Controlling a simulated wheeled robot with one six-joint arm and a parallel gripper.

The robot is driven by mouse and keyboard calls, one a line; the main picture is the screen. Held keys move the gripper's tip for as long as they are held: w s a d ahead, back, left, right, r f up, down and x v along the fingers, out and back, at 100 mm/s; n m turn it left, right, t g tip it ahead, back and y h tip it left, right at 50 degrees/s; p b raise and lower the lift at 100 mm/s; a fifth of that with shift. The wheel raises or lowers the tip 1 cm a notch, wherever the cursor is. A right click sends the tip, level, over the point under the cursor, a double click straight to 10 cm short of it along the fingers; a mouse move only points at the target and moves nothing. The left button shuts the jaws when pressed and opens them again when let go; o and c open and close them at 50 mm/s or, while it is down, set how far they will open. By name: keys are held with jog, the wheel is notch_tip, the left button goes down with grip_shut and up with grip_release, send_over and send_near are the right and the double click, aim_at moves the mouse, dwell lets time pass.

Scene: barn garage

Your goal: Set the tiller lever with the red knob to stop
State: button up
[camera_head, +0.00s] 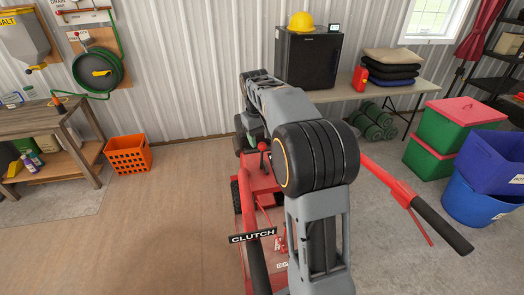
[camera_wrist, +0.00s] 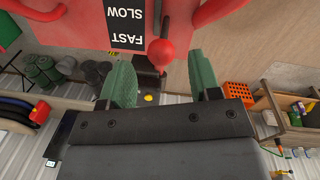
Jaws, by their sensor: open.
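The red tiller (camera_head: 262,185) stands in front of me, with its handlebars reaching towards me. My arm hides much of it. The round red knob (camera_wrist: 161,52) on its lever shows in the wrist view, and a red knob also shows in the head view (camera_head: 264,146) beside my arm. A black label (camera_wrist: 125,22) next to the lever reads FAST and SLOW upside down; no STOP marking is legible. My gripper (camera_wrist: 159,64) is open, its green fingers on either side of the knob in the picture. Whether they touch it, I cannot tell.
A CLUTCH label (camera_head: 252,236) hangs by the left handlebar; the right handlebar (camera_head: 415,200) sticks out right. An orange crate (camera_head: 128,155) and workbench (camera_head: 50,120) stand left. Green and blue bins (camera_head: 468,205) stand right. A table (camera_head: 400,92) lines the wall. Left floor is clear.

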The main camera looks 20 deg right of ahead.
aim_at(262, 157)
jog(key=shift+d+f, duration=0.15)
jog(key=shift+f, duration=1.35)
jog(key=shift+d+f, duration=0.1)
jog(key=shift+f, duration=1.35)
grip_shut()
